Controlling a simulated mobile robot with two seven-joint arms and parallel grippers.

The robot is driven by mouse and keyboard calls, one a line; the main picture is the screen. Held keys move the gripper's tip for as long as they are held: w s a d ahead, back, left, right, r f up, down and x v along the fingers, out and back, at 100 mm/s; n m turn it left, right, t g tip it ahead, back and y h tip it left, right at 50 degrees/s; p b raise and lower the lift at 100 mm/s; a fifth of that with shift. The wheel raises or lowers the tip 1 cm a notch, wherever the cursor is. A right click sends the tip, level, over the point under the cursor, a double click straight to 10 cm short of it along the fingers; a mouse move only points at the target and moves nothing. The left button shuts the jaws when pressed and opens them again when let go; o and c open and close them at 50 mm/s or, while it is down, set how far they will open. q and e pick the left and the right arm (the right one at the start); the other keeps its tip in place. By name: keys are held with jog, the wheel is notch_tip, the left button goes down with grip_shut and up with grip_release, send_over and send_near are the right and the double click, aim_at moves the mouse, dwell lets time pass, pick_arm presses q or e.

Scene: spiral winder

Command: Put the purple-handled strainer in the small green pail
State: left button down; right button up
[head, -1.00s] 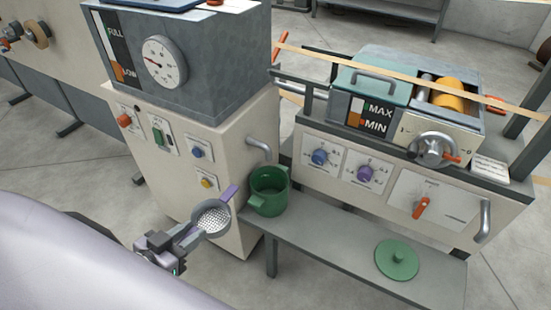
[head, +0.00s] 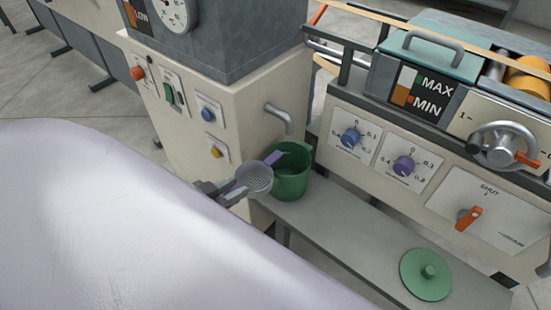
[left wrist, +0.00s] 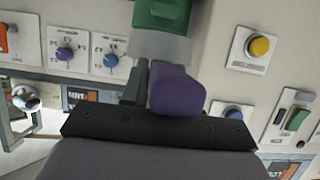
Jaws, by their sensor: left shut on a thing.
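The strainer has a grey mesh bowl (head: 256,178) and a purple handle (head: 275,157). My left gripper (head: 228,190) is shut on it, but the exact spot of the grip is hard to make out. The handle slants up and away from the gripper. It shows large in the left wrist view (left wrist: 177,92), close by a dark finger. The small green pail (head: 291,184) stands open on the grey bench. In the head view the bowl overlaps the pail's left side and the handle crosses its rim; the height gap is unclear. The pail also shows in the left wrist view (left wrist: 163,14). My right gripper is not in view.
A cream cabinet with buttons and a bar handle (head: 280,118) rises behind the pail. A panel with dials (head: 403,166) stands right. The bench between pail and lid is clear.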

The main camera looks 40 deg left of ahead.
aim_at(267, 169)
pick_arm(q)
jog(key=w, duration=0.4)
jog(key=w+b, duration=0.1)
jog(key=w, duration=0.3)
jog(key=w+d+b, duration=0.1)
jog(key=w, duration=0.3)
jog(key=shift+w, duration=0.85)
notch_tip(267, 169, down, 4)
jog(key=shift+r+b, duration=0.15)
jog(key=shift+b, duration=0.75)
jog(key=shift+r, duration=0.1)
jog(key=shift+f, duration=0.6)
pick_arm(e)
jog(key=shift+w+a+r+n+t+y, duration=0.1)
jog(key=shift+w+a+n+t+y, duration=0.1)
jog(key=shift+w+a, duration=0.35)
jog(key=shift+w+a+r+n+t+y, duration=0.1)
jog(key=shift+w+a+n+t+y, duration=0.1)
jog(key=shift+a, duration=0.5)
pick_arm(q)
jog(key=c, duration=0.8)
grip_release()
jog(key=shift+c, duration=0.2)
jog(key=shift+r, duration=0.1)
